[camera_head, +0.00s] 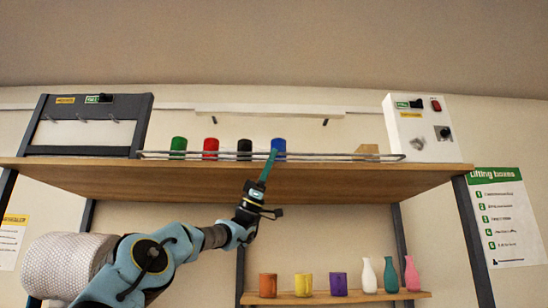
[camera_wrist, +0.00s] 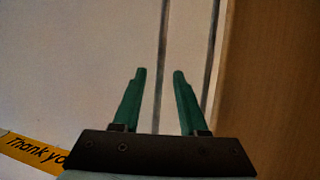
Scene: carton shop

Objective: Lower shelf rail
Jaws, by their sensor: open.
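The shelf rail (camera_head: 330,154) is a thin grey wire guard with two bars, running along the front edge of the upper wooden shelf (camera_head: 330,182). It appears raised in front of the cups. My gripper (camera_head: 271,155) reaches up to it, right of the middle of the shelf, with its green fingers at rail height. In the wrist view my gripper (camera_wrist: 159,73) is open and empty. One dark bar of the rail (camera_wrist: 161,50) runs between the fingers, and another lies to the right of the right finger. I cannot tell whether a finger touches a bar.
Behind the rail stand green (camera_head: 178,146), red (camera_head: 210,147), black (camera_head: 244,148) and blue (camera_head: 279,146) cups. A dark panel (camera_head: 38,130) is at left, a white control box (camera_head: 425,140) at right. A lower shelf (camera_head: 350,298) holds cups and vases.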

